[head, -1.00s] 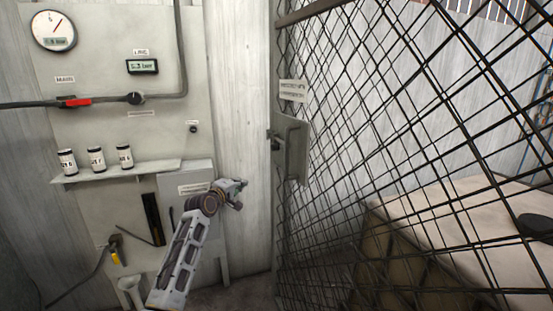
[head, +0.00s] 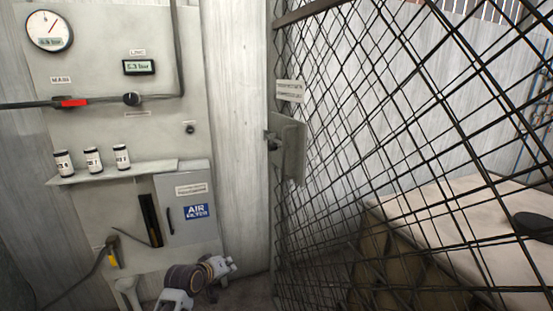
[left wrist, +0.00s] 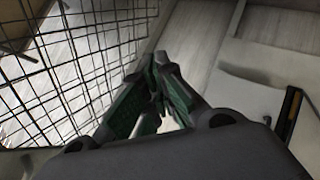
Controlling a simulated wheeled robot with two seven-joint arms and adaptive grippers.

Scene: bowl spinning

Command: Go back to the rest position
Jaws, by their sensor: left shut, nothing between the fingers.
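My left gripper (left wrist: 160,88) shows in the left wrist view with its green-padded fingers together and nothing between them. In the head view, part of my left arm is low at the bottom, in front of the wall panel's lower edge. It is apart from the grey cabinet (head: 184,232) with the blue "AIR FILTER" label. My right gripper is not in view.
A wall panel (head: 105,130) holds a round gauge (head: 49,31), a red-handled valve (head: 74,103) and a shelf (head: 115,173) with three small canisters. A wire mesh door (head: 400,130) with a latch plate (head: 289,148) stands at right. A beige surface (head: 470,225) lies behind the mesh.

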